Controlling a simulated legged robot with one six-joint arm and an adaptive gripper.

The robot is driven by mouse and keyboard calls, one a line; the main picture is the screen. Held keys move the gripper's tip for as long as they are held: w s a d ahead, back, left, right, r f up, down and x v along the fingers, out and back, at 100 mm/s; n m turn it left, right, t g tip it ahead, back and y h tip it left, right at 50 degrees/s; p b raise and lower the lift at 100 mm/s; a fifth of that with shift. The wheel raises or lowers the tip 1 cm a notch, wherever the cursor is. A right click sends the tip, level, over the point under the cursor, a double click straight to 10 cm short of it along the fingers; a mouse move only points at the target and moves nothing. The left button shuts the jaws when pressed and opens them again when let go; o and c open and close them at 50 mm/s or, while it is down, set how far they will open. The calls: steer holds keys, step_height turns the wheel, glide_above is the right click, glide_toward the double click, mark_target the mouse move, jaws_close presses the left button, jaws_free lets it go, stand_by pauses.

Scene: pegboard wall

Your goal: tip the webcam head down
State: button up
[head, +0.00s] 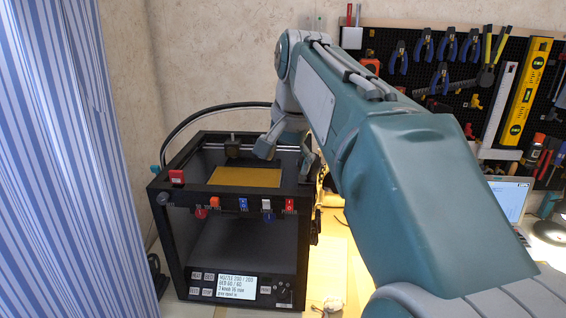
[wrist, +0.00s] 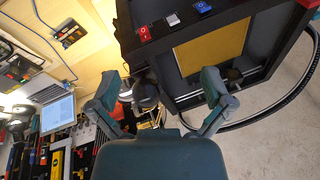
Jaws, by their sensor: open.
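A dark grey rounded thing (wrist: 146,92), which looks like the webcam head, shows between my fingers in the wrist view, beside the 3D printer's edge. Its tilt is hard to make out, and I cannot pick it out in the head view, where my arm and gripper cover that area. My gripper (head: 285,155) is at the printer's right rear side in the head view. In the wrist view my gripper (wrist: 160,78) has its two fingers spread wide on either side of the dark thing. I see no clear contact.
The black 3D printer (head: 185,240) has a yellow bed (head: 245,177) and coloured switches along its front top edge. A black cable (head: 200,115) arcs behind it. A pegboard with tools (head: 470,75) and a laptop (head: 510,197) are to the right. A striped curtain (head: 60,160) hangs at left.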

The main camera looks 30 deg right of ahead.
mark_target(313, 154)
steer(key=w+d+r+m, duration=0.1)
steer(key=d+m, duration=0.1)
steer(key=d, duration=0.1)
steer(key=w+d+r+m, duration=0.1)
steer(key=d, duration=0.3)
steer(key=w+d+r+m, duration=0.2)
steer(key=d, duration=0.2)
steer(key=shift+d+m+g+y, duration=0.2)
steer(key=shift+m+g+y, duration=0.1)
steer(key=shift+g, duration=0.1)
steer(key=x, duration=1.1)
steer(key=shift+a, duration=0.1)
steer(key=c, duration=1)
